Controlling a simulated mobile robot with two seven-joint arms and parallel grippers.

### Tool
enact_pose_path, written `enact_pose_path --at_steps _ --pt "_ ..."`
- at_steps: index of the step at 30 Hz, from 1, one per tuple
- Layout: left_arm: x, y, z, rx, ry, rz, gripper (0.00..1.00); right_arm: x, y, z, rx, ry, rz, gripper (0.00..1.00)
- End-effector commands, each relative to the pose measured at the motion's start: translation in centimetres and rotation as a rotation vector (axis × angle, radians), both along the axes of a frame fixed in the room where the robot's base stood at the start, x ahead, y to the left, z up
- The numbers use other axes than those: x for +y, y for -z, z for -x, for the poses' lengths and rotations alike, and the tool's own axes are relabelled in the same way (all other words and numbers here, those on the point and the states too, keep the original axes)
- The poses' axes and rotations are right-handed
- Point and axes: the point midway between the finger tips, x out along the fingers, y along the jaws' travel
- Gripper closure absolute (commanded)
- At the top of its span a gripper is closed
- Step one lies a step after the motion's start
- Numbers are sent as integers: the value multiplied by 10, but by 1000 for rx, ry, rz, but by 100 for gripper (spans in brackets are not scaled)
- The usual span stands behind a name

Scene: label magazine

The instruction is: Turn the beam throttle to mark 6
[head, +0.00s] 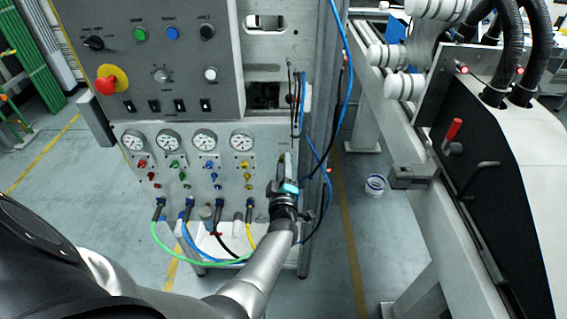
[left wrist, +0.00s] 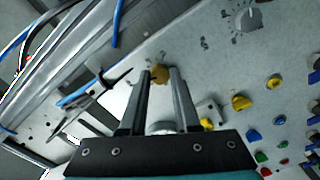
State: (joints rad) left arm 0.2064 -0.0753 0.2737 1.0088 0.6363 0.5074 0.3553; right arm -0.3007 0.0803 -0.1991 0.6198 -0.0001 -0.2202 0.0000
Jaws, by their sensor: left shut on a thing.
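A small brass-yellow knob, which I take to be the beam throttle (left wrist: 160,74), sits on the grey panel in the left wrist view. Small dark marks are printed on the panel around it, too small to read. My left gripper (left wrist: 163,80) is shut on the knob, one finger on each side. In the head view my left gripper (head: 287,170) is at the right edge of the lower panel, right of the yellow valve, and hides the knob. The knob's setting cannot be read. My right gripper is not in view.
Pressure gauges (head: 204,140) and coloured valves stand left of the gripper, with hoses (head: 185,236) below. Blue cables (head: 346,80) hang close on its right. A control panel (head: 150,45) with a red stop button is above. A black-sided machine (head: 500,170) stands at right.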

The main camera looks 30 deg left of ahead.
Motion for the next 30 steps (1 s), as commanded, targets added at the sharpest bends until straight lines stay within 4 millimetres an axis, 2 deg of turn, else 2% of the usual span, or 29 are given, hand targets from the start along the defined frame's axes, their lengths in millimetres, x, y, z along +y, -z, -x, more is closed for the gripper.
enact_pose_path --at_steps 9,26,27,30 --pt "0 0 0 69 0 -110 100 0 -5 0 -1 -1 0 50" --pt "0 0 0 83 0 -136 100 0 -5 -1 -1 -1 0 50" --pt "0 0 0 83 0 -136 67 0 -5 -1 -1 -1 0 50" --pt "0 0 0 83 0 -135 56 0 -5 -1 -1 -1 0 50"
